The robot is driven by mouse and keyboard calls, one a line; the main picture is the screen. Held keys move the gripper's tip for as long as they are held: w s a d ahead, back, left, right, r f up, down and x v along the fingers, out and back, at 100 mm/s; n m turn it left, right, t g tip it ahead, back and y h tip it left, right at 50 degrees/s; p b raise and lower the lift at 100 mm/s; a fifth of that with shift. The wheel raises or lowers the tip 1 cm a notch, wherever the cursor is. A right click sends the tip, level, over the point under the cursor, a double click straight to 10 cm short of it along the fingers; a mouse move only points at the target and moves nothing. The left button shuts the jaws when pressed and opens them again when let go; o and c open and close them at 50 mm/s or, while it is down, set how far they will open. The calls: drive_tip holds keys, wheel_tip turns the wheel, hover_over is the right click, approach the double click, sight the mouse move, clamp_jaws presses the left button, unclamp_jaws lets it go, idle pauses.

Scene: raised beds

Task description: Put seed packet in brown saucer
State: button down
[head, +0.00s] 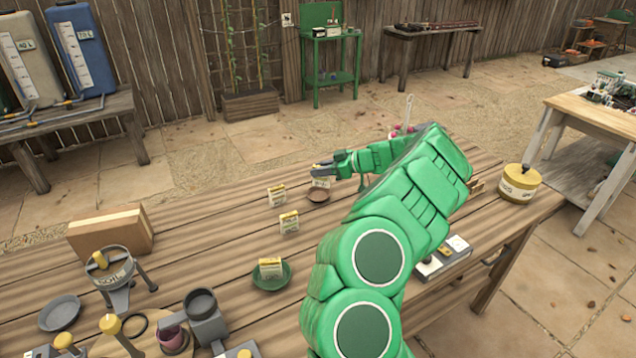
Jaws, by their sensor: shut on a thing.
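My gripper (322,168) is at the far side of the wooden table, small in the head view. It is shut on a seed packet (320,183), pale with a yellowish top, which shows just below the fingers. The brown saucer (318,197) is a small round dish directly below the packet in the picture. I cannot tell whether the packet touches the saucer or hangs just above or behind it. Other similar packets stand upright on the table: one (277,195) left of the saucer and one (289,222) nearer. Another packet (270,267) stands in a green saucer (273,282).
A wooden block (110,232), a soil sieve on legs (110,270) and a grey dish (60,313) stand at the left. A yellow tin (519,183) is at the right end. Bare planks surround the saucers; my arm hides the table's middle right.

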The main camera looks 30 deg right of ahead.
drive_tip(key=w+d+f, duration=0.2)
drive_tip(key=w+f, duration=0.3)
drive_tip(key=shift+f, duration=0.35)
idle(0.3)
drive_tip(key=shift+w, duration=0.1)
drive_tip(key=shift+w+f, duration=0.25)
drive_tip(key=shift+f, duration=1.6)
drive_tip(key=shift+f, duration=0.15)
drive_tip(key=c, duration=1)
unclamp_jaws()
